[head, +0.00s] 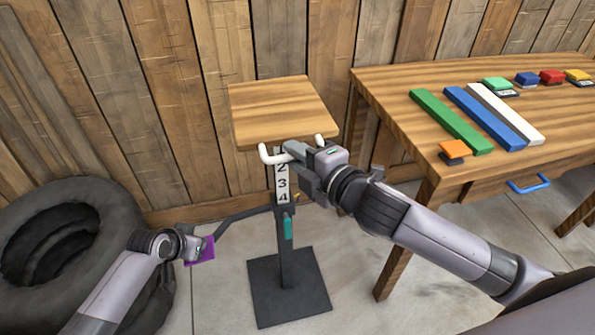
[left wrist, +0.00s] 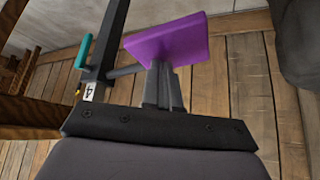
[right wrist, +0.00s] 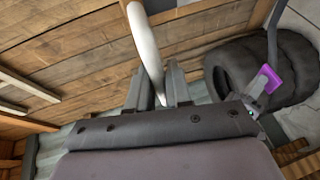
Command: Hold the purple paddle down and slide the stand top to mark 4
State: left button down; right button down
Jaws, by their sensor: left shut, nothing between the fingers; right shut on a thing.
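The stand has a square wooden top (head: 283,110), a white handle (head: 268,154) under its front edge, a dark post and a black base (head: 290,290). A white scale (head: 283,184) on the post shows 2, 3 and 4 below the top. The purple paddle (head: 203,251) sits on a dark lever left of the post; it also shows in the left wrist view (left wrist: 168,40). My left gripper (head: 196,245) is shut and empty at the paddle, its fingertips against or very close to it. My right gripper (head: 302,152) is shut on the white handle, seen between its fingers in the right wrist view (right wrist: 146,50).
A teal handle (head: 288,227) hangs on the post. A wooden table (head: 400,130) with coloured bars and blocks stands to the right. Black tyres (head: 60,235) lie at the left, near my left arm. A plank wall is close behind the stand.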

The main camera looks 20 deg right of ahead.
pick_arm(q)
jog(key=shift+f, duration=0.1)
pick_arm(e)
jog(key=shift+r, duration=0.1)
jog(key=c, duration=1.1)
grip_release()
jog(key=v, duration=1.2)
pick_arm(q)
notch_tip(320, 180, up, 7)
jog(key=p, duration=0.7)
pick_arm(e)
notch_tip(320, 180, up, 7)
jog(key=shift+r, duration=0.1)
